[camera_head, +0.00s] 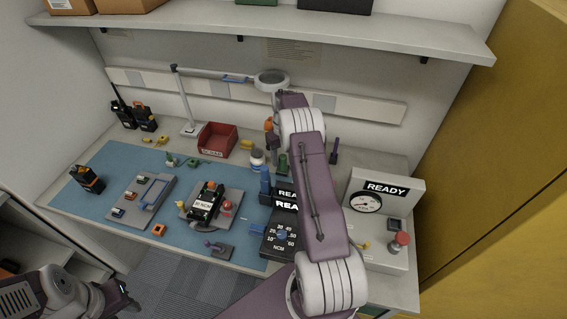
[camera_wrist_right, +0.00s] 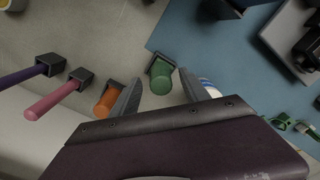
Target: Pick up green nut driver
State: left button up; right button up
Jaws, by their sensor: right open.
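The green nut driver (camera_wrist_right: 161,80) stands in a small dark holder in the right wrist view, its round handle end facing the camera. It also shows in the head view (camera_head: 283,164), just below my right gripper. My right gripper (camera_wrist_right: 160,76) is open, with one finger on each side of the green handle in the picture; I cannot tell whether they touch it. In the head view the right gripper (camera_head: 276,143) hangs at the back of the bench, partly hidden by my arm. My left gripper (camera_head: 122,292) is low at the left, away from the bench; its jaws are unclear.
Orange (camera_wrist_right: 108,101), pink (camera_wrist_right: 57,96) and purple (camera_wrist_right: 27,76) drivers stand in a row beside the green one. A white bottle (camera_head: 257,160) and red bin (camera_head: 217,139) are close by. A magnifier lamp (camera_head: 271,79) overhangs. The blue mat (camera_head: 100,163) holds radio parts.

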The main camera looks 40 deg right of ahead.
jog(key=shift+w+f, duration=0.2)
jog(key=shift+f, duration=0.9)
jog(key=shift+s+r, duration=0.1)
jog(key=shift+s, duration=0.05)
jog(key=c, duration=0.3)
grip_shut()
